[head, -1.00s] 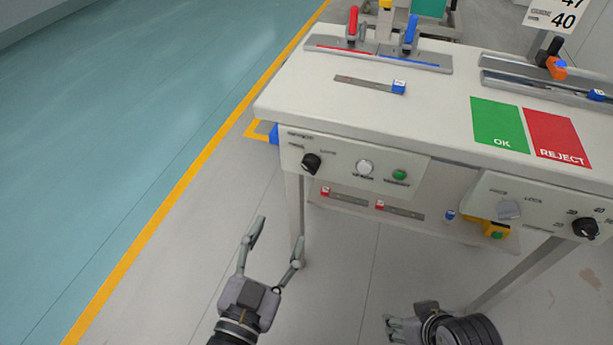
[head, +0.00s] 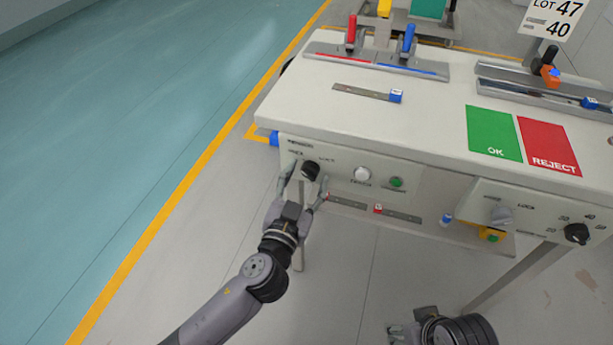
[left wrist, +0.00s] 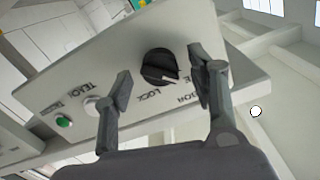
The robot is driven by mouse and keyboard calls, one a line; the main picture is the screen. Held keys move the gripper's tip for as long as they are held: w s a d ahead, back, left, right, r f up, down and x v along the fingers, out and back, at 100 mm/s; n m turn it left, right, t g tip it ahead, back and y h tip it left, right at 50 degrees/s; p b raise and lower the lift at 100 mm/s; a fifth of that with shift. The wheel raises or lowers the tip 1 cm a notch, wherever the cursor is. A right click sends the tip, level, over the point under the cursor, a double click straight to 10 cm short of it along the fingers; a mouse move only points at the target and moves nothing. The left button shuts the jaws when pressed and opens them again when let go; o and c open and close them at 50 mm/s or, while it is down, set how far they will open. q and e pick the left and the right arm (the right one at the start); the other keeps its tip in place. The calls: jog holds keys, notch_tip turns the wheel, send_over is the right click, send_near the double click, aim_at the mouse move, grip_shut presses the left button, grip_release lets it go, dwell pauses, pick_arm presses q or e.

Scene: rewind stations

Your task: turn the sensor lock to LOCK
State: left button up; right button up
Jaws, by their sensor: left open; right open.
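A black knob (head: 310,170) sits on the left front panel (head: 335,170) of the table, with a LOCK label beside it. The left wrist view also shows this knob (left wrist: 158,66), with LOCK printed below it and a pale pointer mark on its lower right, not on that word. My left gripper (head: 304,182) is open, its fingers on either side of the knob. Whether they touch it I cannot tell. My right gripper (head: 394,331) is open, low near the bottom edge, away from the panels.
A white button (head: 362,174) and a green button (head: 396,183) are right of the knob. A lower shelf (head: 470,237) lies beneath.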

pick_arm(q)
jog(key=shift+w, duration=0.2)
jog(key=shift+c, duration=0.4)
jog(key=c, duration=1)
jog(key=shift+c, duration=0.2)
